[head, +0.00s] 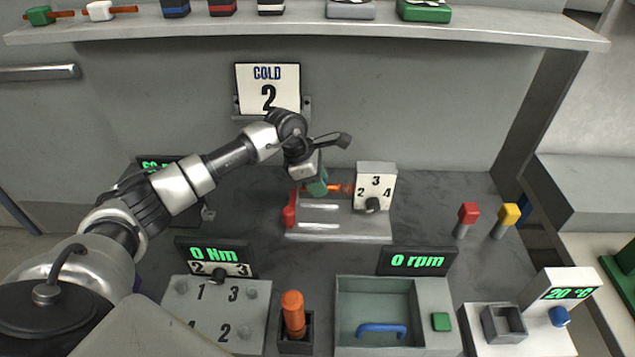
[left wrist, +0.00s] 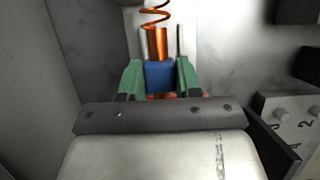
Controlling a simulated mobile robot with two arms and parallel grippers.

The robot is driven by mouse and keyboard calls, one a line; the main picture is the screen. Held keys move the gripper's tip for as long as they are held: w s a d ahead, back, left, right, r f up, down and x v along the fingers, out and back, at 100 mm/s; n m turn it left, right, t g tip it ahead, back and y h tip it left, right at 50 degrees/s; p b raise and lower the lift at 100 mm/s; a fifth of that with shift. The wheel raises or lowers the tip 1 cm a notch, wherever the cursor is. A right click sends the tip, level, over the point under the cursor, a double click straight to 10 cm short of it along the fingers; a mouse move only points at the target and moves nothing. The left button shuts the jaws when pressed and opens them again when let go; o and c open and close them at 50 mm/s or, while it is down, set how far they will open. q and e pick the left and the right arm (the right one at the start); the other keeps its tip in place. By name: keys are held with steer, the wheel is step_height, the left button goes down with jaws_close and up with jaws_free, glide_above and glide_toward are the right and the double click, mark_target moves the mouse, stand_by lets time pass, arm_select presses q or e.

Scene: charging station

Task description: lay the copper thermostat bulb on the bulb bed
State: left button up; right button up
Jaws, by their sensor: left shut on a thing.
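My left gripper (head: 322,188) is over the grey bench fixture in the head view. In the left wrist view its green fingers (left wrist: 158,80) are shut on the blue block of the copper bulb (left wrist: 157,44), whose copper cylinder points away from the gripper. A coiled copper wire runs on from the cylinder's far end. In the head view the copper part (head: 342,188) shows just right of the fingers, beside the white dial panel (head: 375,186). A grey slotted base (head: 340,232), possibly the bulb bed, lies below. Whether the bulb touches it I cannot tell.
A red upright piece (head: 289,212) stands at the base's left end. In front are a numbered dial box (head: 215,310), an orange-handled tool (head: 293,312) and an open tray (head: 345,300). Red (head: 467,214) and yellow (head: 508,215) knobs stand right. A shelf (head: 300,30) crosses the back.

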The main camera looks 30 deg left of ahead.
mark_target(324, 216)
arm_select(q)
steer(key=shift+f+b, duration=1.55)
steer(key=shift+f, duration=0.45)
steer(key=shift+f, duration=0.1)
steer(key=shift+f+b, duration=1.9)
steer(key=shift+f, duration=0.35)
steer(key=o, duration=0.9)
steer(key=shift+r, duration=0.1)
